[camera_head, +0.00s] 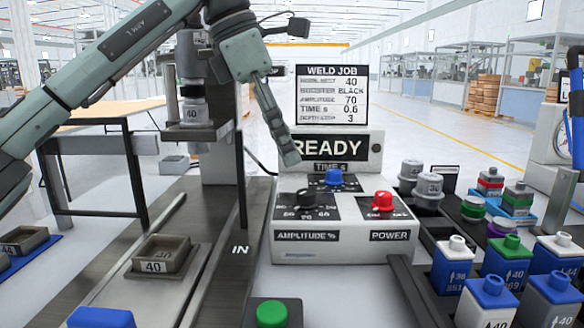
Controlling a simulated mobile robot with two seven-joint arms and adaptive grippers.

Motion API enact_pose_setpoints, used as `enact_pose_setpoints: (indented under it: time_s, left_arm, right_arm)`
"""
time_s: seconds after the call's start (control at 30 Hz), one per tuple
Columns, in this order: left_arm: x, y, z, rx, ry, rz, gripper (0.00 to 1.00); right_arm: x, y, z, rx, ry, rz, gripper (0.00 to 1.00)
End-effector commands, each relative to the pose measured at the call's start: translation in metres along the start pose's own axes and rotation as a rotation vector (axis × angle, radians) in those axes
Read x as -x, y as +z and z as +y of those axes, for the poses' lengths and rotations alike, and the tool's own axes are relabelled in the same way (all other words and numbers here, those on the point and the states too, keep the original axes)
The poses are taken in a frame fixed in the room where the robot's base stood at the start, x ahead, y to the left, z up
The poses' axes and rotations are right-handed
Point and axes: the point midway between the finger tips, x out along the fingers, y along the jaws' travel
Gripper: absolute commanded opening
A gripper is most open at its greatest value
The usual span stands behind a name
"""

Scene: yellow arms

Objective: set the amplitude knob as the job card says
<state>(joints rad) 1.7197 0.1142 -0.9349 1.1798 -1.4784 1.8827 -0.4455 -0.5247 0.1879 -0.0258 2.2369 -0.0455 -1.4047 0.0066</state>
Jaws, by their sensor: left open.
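The amplitude knob (306,198) is black and sits on a dark dial plate on the white control box (330,252), above the label "AMPLITUDE %". Its pointer is too small to read. The job card (332,94), headed "WELD JOB", stands behind the box and lists amplitude 70. My left gripper (289,158) comes in from the upper left, points down and is open. In the picture its tips are just above the amplitude knob and apart from it. My right gripper is not in view.
A blue knob (333,178) and a red power knob (382,201) share the box. A "READY" display (327,148) stands behind them. The press column is to the left, a green button (271,313) in front. Several coloured-cap blocks crowd the right.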

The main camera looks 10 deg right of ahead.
Motion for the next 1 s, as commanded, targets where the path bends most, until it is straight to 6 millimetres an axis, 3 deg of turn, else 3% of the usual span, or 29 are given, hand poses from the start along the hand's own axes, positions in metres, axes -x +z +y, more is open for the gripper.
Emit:
enact_pose_setpoints:
  time_s: [0.17, 0.3, 0.6, 0.97, 1.0]
  left_arm:
    - [-0.009, 0.000, -0.001, -0.002, -0.002, 0.000, 0.47]
    - [-0.031, 0.000, -0.001, -0.001, -0.003, 0.000, 0.47]
    - [-0.072, 0.000, -0.001, -0.001, -0.002, 0.000, 0.47]
    - [-0.078, 0.000, -0.001, -0.001, 0.000, 0.000, 0.47]
    - [-0.078, 0.000, -0.001, -0.001, 0.000, 0.000, 0.43]
  right_arm:
    - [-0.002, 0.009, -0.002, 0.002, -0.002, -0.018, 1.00]
    - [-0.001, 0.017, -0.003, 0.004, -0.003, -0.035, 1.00]
    - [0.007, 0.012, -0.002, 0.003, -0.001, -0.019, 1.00]
    - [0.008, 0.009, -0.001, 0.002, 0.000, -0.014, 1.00]
    - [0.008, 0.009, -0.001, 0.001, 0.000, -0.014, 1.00]
